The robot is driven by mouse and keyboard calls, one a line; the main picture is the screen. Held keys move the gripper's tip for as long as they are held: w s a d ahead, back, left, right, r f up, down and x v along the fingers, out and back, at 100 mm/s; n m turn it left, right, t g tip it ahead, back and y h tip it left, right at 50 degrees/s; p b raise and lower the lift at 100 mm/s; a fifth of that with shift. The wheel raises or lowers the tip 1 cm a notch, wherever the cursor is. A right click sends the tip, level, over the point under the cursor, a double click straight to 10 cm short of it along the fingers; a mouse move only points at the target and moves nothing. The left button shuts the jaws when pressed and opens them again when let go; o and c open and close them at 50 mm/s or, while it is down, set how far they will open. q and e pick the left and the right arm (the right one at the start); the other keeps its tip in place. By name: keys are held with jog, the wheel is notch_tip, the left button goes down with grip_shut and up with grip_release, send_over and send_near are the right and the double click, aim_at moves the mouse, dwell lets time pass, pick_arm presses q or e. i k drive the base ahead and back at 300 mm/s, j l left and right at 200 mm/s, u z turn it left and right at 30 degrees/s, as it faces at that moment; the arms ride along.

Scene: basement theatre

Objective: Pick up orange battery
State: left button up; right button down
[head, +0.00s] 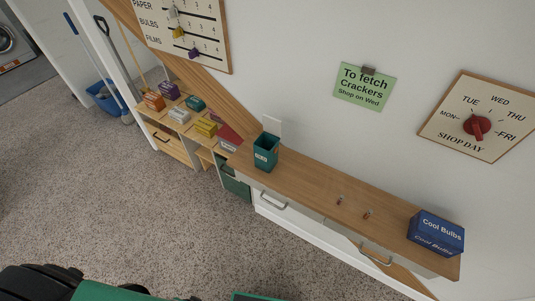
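Two small upright cylinders that look like batteries stand on the wooden counter (305,192). The left one (340,199) and the right one (367,214) both look brownish-orange and grey. They are too small for me to tell which is the orange battery. They stand a short way apart, left of the blue box. Neither of my grippers is in view.
A blue "Cool Bulbs" box (436,233) stands at the counter's right end, a teal bin (266,151) at its left end. Drawers with handles (375,255) are below. Stepped shelves (180,115) hold several small boxes. Carpeted floor (130,210) in front is clear.

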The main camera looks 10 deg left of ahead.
aim_at(370, 212)
jog(key=i+l+z, duration=0.1)
jog(key=l+z, duration=0.25)
jog(key=i+l+z, duration=0.1)
jog(key=z, duration=0.25)
jog(key=k+z, duration=0.4)
jog(key=k+l+z, duration=0.15)
jog(key=z, duration=0.3)
jog(key=k+l+z, duration=0.4)
jog(key=j, duration=0.1)
